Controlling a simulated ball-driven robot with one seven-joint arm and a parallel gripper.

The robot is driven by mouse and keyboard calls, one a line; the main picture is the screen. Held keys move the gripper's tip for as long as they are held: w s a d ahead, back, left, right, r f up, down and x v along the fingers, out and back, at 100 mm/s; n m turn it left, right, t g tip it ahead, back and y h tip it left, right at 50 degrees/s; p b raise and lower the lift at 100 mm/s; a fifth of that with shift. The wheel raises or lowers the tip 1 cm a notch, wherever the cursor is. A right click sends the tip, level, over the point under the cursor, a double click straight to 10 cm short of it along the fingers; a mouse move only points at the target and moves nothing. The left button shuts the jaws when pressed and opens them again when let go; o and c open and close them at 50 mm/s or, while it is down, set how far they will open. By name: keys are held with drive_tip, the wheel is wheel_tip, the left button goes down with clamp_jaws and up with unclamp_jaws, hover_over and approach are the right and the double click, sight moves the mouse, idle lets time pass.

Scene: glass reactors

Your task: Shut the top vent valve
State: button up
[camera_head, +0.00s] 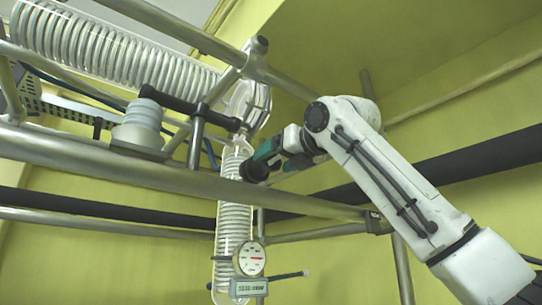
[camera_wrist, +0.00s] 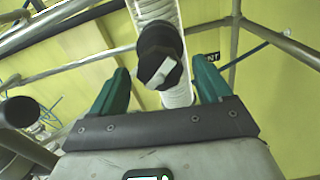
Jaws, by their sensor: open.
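The top vent valve is a round black body with a light grey handle (camera_wrist: 162,72) in the wrist view, in front of a vertical coiled glass column (camera_wrist: 178,97). The handle lies at a slant, from lower left to upper right. In the head view the black valve body (camera_head: 251,171) sits beside the upper column, and its handle cannot be made out. My gripper (camera_head: 268,158) is close to it, reaching from the right. In the wrist view the green fingers of my gripper (camera_wrist: 164,80) are open, one on each side of the valve. Contact cannot be told.
Metal frame pipes (camera_head: 150,176) cross in front of the column. A black clamp rod (camera_head: 190,106) lies above left. A large glass coil (camera_head: 110,50) spans the upper left. A pressure gauge (camera_head: 250,258) sits lower on the column. Space right of the column is mostly open.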

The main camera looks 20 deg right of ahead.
drive_tip(key=shift+p+x, duration=0.3)
drive_tip(key=shift+x, duration=0.9)
drive_tip(key=shift+c, duration=0.3)
drive_tip(key=c, duration=0.9)
drive_tip(key=shift+c, duration=0.2)
